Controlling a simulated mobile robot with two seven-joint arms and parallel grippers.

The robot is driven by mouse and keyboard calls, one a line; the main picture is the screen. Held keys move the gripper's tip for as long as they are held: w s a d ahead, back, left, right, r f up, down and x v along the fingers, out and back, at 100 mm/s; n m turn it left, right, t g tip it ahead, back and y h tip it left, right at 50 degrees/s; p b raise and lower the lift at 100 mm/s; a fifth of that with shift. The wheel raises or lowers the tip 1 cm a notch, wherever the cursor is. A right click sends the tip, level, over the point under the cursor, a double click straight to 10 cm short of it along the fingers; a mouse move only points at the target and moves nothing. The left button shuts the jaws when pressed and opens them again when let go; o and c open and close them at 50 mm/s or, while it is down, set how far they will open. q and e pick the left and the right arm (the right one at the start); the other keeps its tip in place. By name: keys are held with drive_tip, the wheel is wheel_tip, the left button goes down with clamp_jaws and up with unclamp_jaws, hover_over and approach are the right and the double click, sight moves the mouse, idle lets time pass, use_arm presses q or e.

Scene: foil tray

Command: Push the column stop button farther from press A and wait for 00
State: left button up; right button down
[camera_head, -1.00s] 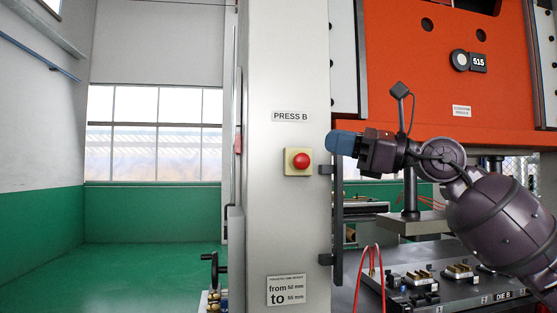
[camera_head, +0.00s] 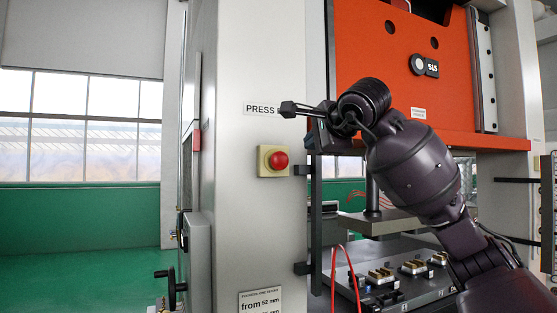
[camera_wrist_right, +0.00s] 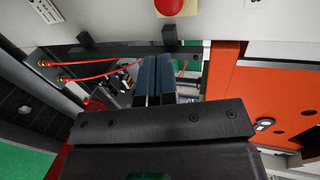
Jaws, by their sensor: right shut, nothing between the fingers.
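A red stop button (camera_head: 279,160) on a yellow plate sits on the grey column (camera_head: 235,210), below a label (camera_head: 262,109) reading PRESS and partly covered by my wrist. In the right wrist view the button (camera_wrist_right: 168,5) is cut by the top edge. My right gripper (camera_wrist_right: 154,64) is shut and empty, its dark blue fingers side by side, pointing below the button and apart from it. The small display (camera_head: 432,68) on the orange press reads about 515. My left gripper is not in view.
A black bracket bar (camera_head: 313,220) runs along the column's right side. Red cables (camera_head: 346,270) rise in front of the die bed (camera_head: 385,285). A handwheel (camera_head: 170,287) stands left of the column. The green floor at left is clear.

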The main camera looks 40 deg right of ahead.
drive_tip(key=p, duration=0.3)
approach(282, 162)
drive_tip(key=x, duration=0.5)
drive_tip(key=shift+w+f, duration=0.3)
drive_tip(key=shift+w, duration=0.05)
drive_tip(key=shift+w+d, duration=0.1)
drive_tip(key=shift+w, duration=0.25)
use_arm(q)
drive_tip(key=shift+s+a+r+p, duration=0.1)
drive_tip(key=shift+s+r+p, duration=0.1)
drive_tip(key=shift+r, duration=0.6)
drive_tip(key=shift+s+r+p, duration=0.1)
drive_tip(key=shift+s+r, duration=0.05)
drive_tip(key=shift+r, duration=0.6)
use_arm(e)
drive_tip(key=shift+w+d+f, duration=0.1)
drive_tip(key=shift+w+d, duration=0.05)
drive_tip(key=shift+w, duration=0.2)
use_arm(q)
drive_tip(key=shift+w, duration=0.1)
